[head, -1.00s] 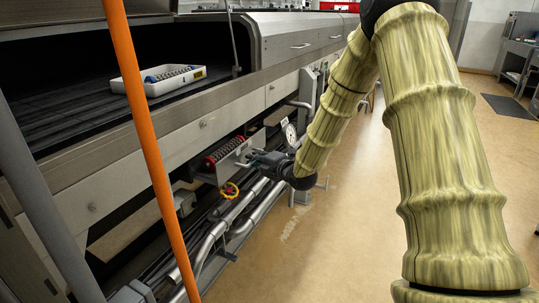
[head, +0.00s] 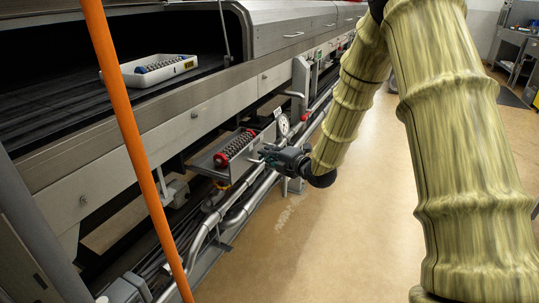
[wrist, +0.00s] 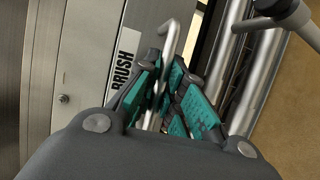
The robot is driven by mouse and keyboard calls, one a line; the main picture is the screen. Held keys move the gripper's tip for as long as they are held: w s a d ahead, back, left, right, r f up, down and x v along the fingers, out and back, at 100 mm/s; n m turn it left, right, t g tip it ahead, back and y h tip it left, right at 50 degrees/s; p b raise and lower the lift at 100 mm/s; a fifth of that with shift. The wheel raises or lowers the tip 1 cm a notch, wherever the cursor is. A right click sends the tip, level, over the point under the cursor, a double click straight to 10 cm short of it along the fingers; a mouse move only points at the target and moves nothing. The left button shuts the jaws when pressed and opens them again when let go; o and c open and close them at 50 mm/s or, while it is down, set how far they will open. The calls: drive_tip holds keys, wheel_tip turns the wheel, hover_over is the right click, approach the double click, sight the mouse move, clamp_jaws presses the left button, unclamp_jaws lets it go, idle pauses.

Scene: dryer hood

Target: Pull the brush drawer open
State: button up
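The brush drawer (head: 242,167) is a grey metal tray jutting out from under the long machine in the head view. A dark roller brush with red ends (head: 236,147) lies in it. The drawer front fills the left of the wrist view, with a white BRUSH label (wrist: 125,58). The bar handle (wrist: 171,38) runs down between the teal finger pads of my gripper (wrist: 165,88). My gripper, also in the head view (head: 263,157), is shut on the handle. The handle's lower part is hidden by the fingers.
Steel pipes (head: 237,214) run low along the machine, below the drawer. A round gauge (head: 283,124) stands just beyond it. A white tray (head: 150,73) sits on the dark belt above. The floor (head: 335,235) to the right is clear.

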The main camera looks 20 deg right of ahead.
drive_tip(key=o, duration=0.4)
drive_tip(key=v, duration=1.2)
idle(0.3)
